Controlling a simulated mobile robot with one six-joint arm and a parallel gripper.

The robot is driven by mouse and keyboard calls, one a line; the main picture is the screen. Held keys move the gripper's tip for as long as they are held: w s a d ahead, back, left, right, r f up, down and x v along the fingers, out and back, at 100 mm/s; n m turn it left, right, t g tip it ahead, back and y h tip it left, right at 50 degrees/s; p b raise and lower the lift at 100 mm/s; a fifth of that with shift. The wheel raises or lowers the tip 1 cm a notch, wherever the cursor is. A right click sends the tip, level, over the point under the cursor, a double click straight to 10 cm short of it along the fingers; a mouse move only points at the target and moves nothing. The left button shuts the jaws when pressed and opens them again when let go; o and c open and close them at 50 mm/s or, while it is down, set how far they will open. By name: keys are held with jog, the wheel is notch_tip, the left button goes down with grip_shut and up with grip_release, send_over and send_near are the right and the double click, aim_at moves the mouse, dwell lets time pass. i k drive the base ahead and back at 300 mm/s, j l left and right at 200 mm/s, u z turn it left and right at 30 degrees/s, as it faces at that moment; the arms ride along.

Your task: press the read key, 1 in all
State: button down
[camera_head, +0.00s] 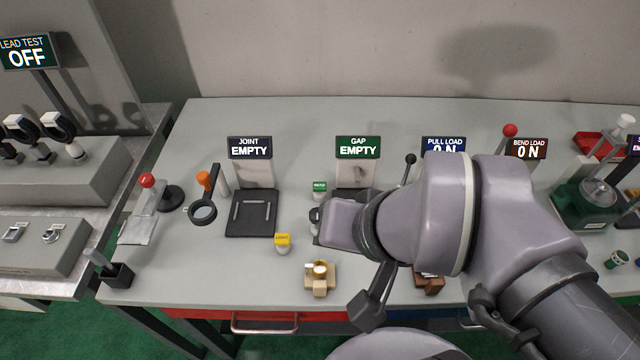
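The read key is the small green-topped key (319,186) on the grey bench, between the joint station and the gap station; its label is tiny but looks like READ. My arm comes in from the right, and its wrist covers the bench just in front of the gap station. My gripper (315,217) shows only as a small dark part at the wrist's left end, just below the green key in the picture. The wrist hides its fingers, so I cannot tell whether they are open or shut, or whether they touch anything. The gap display (358,148) reads EMPTY.
The joint display (250,147) reads EMPTY above a black plate (251,228). A yellow-topped key (282,239) and a small tan block with a brass part (320,285) stand nearer the front edge. A magnifier (203,211) and a red-knobbed lever (148,181) are at left.

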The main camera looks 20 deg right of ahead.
aim_at(319, 187)
jog(key=j+z, duration=0.3)
jog(key=j, duration=0.4)
jog(key=j+z, duration=0.25)
jog(key=j, duration=0.5)
jog(key=i, duration=0.05)
